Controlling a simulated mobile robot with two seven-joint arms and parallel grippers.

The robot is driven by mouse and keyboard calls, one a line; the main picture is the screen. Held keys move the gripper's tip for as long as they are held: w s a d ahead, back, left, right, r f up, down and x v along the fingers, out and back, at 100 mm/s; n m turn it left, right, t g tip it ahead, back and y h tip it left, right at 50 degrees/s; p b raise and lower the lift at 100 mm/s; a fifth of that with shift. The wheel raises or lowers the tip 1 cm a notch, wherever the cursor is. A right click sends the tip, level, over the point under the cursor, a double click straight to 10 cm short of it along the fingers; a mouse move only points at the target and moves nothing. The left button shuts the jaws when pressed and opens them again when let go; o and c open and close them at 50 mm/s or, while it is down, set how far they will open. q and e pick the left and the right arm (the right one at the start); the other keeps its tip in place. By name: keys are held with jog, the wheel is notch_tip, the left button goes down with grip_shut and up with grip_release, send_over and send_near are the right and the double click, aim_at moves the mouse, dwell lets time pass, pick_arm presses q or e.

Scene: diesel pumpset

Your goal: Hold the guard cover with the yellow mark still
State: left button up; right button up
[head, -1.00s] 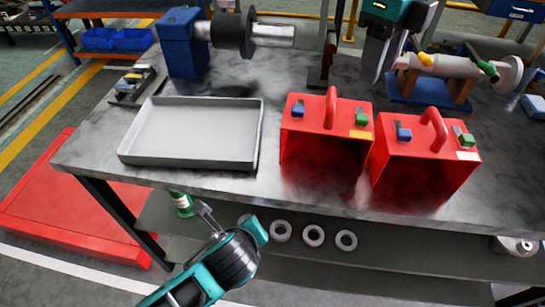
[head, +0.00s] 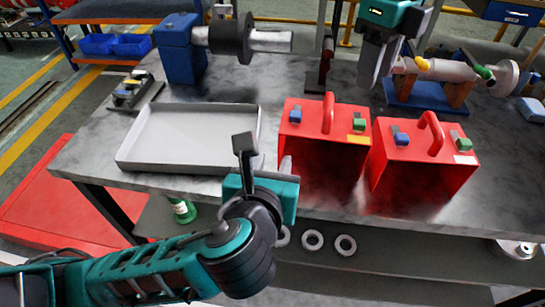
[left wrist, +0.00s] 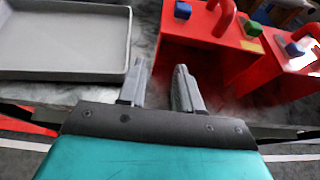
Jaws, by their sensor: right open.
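The guard cover with the yellow mark (head: 300,148) is a red open-fronted box with a top handle, a blue and a green block and a yellow label. It stands upright on the bench and also shows in the left wrist view (left wrist: 205,22). My left gripper (head: 266,157) is open and empty, at the bench's front edge, just left of this cover and apart from it. Its two spread fingers show in the left wrist view (left wrist: 160,80). My right gripper (head: 384,72) is open, pointing down behind the covers.
A second red cover (head: 395,172) with a white label stands close on the right. A shallow grey tray (head: 123,158) lies left of my left gripper. A blue-based shaft fixture (head: 180,50) and a pump-like assembly (head: 440,68) stand at the back. Rings (head: 312,240) lie on the shelf below.

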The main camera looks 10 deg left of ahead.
aim_at(281, 136)
pick_arm(q)
jog(key=x, duration=1.2)
jog(key=shift+w+a, duration=0.1)
jog(key=shift+w, duration=0.35)
jog(key=shift+c, duration=0.5)
grip_shut()
jog(key=shift+f, duration=0.1)
jog(key=shift+c, duration=0.3)
grip_release()
grip_shut()
dwell(1.8)
